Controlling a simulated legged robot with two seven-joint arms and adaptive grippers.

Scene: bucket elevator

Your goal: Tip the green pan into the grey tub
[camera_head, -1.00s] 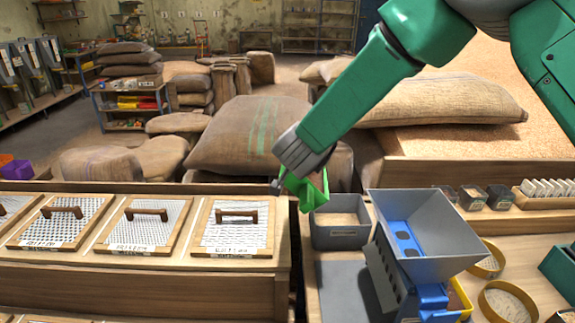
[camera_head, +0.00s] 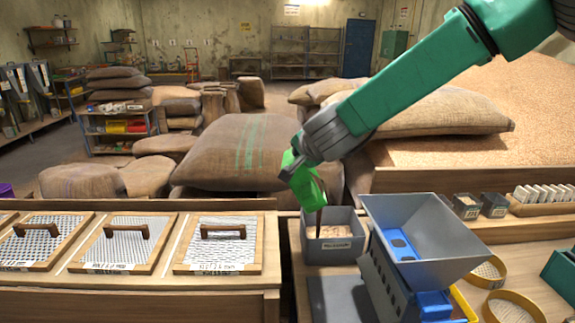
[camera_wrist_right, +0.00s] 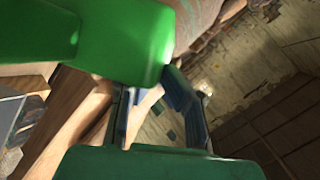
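The green pan (camera_head: 305,183) hangs steeply tilted from my right gripper (camera_head: 292,163), over the left part of the grey tub (camera_head: 333,252). A narrow dark brown streak runs from the pan's low end down to the tub's mouth; I cannot tell if it is falling material. The tub stands on the bench with light brown material inside. The pan's inside is hidden in both views. My left gripper is not in view.
A grey hopper on a blue base (camera_head: 425,240) stands right beside the tub. Wood-framed mesh screens (camera_head: 218,245) lie to the left. Burlap sacks (camera_head: 240,150) lie behind, and a grain bin (camera_head: 480,130) is at the back right. Round sieves (camera_head: 512,308) lie at the right.

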